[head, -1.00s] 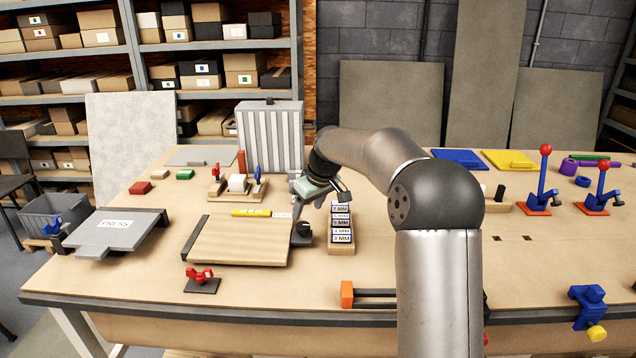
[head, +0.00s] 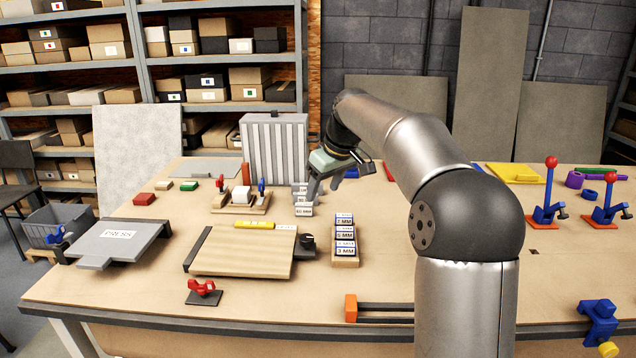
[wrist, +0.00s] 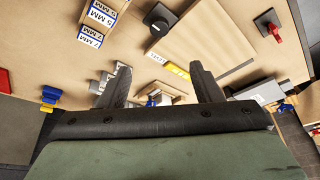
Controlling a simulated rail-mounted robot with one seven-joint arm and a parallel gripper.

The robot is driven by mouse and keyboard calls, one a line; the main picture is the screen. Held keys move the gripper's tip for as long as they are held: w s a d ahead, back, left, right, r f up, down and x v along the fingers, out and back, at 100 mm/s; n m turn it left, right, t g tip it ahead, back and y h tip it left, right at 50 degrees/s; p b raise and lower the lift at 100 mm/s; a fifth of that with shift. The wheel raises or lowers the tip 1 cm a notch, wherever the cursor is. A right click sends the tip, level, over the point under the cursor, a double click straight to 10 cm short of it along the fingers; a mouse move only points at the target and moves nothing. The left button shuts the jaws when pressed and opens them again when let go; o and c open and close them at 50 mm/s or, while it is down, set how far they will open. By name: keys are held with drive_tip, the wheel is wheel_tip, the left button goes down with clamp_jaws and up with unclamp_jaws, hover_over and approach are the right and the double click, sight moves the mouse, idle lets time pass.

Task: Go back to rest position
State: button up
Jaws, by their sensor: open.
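My gripper (head: 324,186) is raised above the workbench (head: 130,272), behind the rack of labelled MM blocks (head: 345,245). In the wrist view my gripper (wrist: 162,82) shows two dark fingers spread apart with nothing held between them. Below the fingers lie grey labelled blocks (head: 303,207), partly hidden by the gripper in the head view. The wooden board (head: 235,262) with a yellow piece (head: 255,225) at its back edge lies to the left and nearer the front.
A grey ribbed box (head: 273,150) stands at the back. A grey PRESS plate (head: 118,240) is at the left. A red clamp (head: 202,288) and an orange-ended rail (head: 351,308) are near the front. Blue levers with red knobs (head: 551,165) stand at the right.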

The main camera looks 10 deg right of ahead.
drive_tip(key=s+a+f+m+g, duration=0.1)
drive_tip(key=s+f, duration=0.4)
drive_tip(key=s, duration=0.7)
drive_tip(key=s+a+f+m+g+h, duration=0.1)
drive_tip(key=s+f, duration=0.5)
drive_tip(key=s, duration=0.7)
drive_tip(key=s+a+f+m+g+h, duration=0.1)
drive_tip(key=s+f+m, duration=0.2)
drive_tip(key=s, duration=1)
wheel_tip(320, 180, down, 4)
drive_tip(key=shift+s+a+r+m, duration=0.2)
drive_tip(key=shift+a+r+m, duration=0.1)
drive_tip(key=shift+a, duration=0.1)
